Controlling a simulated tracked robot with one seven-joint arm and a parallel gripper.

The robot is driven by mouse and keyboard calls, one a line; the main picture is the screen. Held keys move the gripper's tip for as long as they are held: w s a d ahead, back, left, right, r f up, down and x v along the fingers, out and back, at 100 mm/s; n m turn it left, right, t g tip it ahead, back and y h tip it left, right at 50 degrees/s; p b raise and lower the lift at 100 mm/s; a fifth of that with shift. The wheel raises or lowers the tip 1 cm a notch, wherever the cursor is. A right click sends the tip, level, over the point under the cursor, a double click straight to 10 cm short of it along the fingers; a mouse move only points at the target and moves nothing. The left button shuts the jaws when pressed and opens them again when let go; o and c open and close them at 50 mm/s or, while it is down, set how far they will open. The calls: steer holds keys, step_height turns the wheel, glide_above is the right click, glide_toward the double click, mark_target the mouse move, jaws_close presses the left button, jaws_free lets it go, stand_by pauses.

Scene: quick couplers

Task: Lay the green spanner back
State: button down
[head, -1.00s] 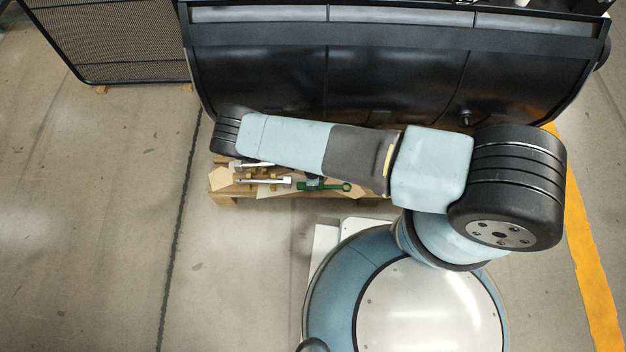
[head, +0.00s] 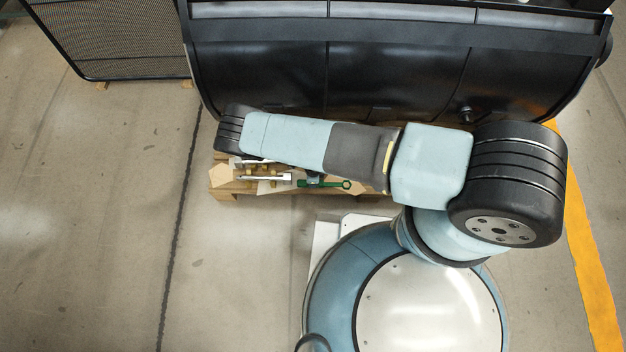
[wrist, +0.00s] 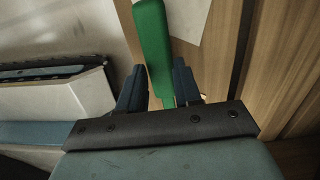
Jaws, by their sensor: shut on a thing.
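The green spanner (head: 335,184) shows in the head view below my forearm, with its ring end to the right, over the wooden pallet. In the wrist view the spanner's green handle (wrist: 153,45) runs up from between the two dark fingers of my gripper (wrist: 162,88). My gripper is shut on the handle. In the head view my gripper is mostly hidden under the arm. I cannot tell whether the spanner touches the surface below it.
The wooden pallet (head: 222,194) carries pale sheets and several brass and steel couplers (head: 265,177) just left of the spanner. A large black machine (head: 400,70) stands close behind. Open concrete floor (head: 90,230) lies to the left.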

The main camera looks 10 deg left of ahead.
steer(key=shift+f, duration=0.15)
steer(key=c, duration=0.7)
jaws_free()
step_height(320, 180, up, 14)
steer(key=shift+w+d+f, duration=0.1)
steer(key=shift+f, duration=0.05)
